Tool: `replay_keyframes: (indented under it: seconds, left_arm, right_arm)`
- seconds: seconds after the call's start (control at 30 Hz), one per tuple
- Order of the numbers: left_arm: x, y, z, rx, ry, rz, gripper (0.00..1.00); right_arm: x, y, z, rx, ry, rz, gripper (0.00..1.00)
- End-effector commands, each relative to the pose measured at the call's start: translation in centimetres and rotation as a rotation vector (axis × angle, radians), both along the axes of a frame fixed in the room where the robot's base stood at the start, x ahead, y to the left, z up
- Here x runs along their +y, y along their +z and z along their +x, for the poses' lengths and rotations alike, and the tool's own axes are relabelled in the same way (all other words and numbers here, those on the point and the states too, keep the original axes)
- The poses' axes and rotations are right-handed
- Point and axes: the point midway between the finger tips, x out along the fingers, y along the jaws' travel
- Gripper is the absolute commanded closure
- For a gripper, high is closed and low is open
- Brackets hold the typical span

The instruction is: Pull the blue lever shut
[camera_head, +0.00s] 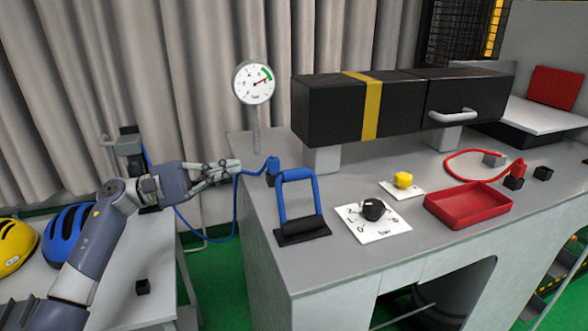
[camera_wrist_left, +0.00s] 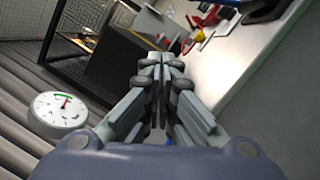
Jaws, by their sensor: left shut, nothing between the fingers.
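The blue lever (camera_head: 281,201) is a blue bar frame on a black base (camera_head: 303,231), on the front left part of the grey bench. It stands upright with a slight tilt. My left gripper (camera_head: 236,168) is shut and empty, to the left of the lever and a little above it, beyond the bench's left edge. It does not touch the lever. In the left wrist view the shut fingers (camera_wrist_left: 160,75) point towards the black box, and a bit of blue shows at the top right. My right gripper is not in view.
A pressure gauge (camera_head: 254,83) stands behind on a post. A blue plug (camera_head: 272,166) with a cable sits just behind the lever. To the right are a black knob (camera_head: 374,209), a yellow button (camera_head: 403,180), a red tray (camera_head: 468,204) and a long black box (camera_head: 325,110).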

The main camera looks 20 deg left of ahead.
Motion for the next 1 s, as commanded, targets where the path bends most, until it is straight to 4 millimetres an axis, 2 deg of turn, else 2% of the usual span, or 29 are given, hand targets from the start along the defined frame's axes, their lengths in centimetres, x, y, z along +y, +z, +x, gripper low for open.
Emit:
replay_keyframes:
  seconds: [0.1,0.2,0.63,0.77,1.0]
  left_arm:
    - [1.1,0.3,-1.0,-0.116,-0.037,0.146,1.00]
    - [1.6,0.1,-1.5,-0.163,-0.058,0.207,1.00]
    - [1.5,0.2,-1.7,-0.180,-0.068,0.225,1.00]
    - [0.4,0.4,-1.3,-0.179,-0.069,0.223,1.00]
    - [-4.1,1.1,0.3,-0.179,-0.071,0.221,1.00]
  right_arm:
    - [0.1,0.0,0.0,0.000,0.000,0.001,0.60]
    - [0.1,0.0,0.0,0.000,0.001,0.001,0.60]
    - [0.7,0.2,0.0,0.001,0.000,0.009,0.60]
    - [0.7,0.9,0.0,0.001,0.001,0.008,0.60]
    - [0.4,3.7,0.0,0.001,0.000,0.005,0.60]
